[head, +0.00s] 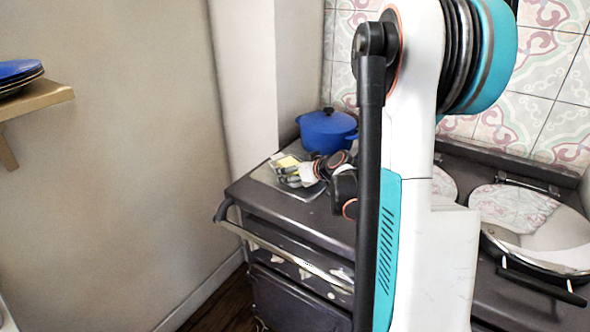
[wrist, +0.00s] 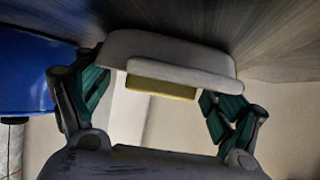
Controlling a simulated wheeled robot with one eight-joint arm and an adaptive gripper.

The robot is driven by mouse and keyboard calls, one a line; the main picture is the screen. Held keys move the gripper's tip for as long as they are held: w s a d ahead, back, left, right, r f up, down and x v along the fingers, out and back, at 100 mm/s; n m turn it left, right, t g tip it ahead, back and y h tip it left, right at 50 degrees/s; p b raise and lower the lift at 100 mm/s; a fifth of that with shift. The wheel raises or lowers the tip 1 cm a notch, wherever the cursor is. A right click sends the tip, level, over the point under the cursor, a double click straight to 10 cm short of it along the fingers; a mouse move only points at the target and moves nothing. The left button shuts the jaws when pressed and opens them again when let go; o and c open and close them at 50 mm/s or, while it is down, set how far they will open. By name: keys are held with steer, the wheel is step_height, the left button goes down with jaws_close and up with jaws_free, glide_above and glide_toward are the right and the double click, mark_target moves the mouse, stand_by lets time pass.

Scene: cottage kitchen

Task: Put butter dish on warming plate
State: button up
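The butter dish (head: 279,161), pale with a yellow block of butter, is at the left end of the stove top in the head view. In the wrist view the pale dish (wrist: 165,50) lies just beyond the fingertips, with the yellow butter below its rim in the picture. A flat grey plate, seemingly the warming plate (head: 308,194), lies under the dish and gripper; whether the dish touches it is unclear. My gripper (head: 293,176) is beside the dish; in the wrist view its green fingers (wrist: 155,98) are spread wide, near the dish's two ends.
A blue lidded pot (head: 327,132) stands close behind the dish and shows at the left of the wrist view (wrist: 25,75). A rail (head: 285,258) runs along the stove front. A round shiny lid (head: 515,208) is on the right. Blue plates (head: 18,72) sit on a wall shelf.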

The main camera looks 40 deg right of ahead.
steer(key=shift+o, duration=0.2)
steer(key=shift+r, duration=0.2)
steer(key=p+v, duration=0.4)
steer(key=v, duration=0.8)
steer(key=shift+a, duration=0.1)
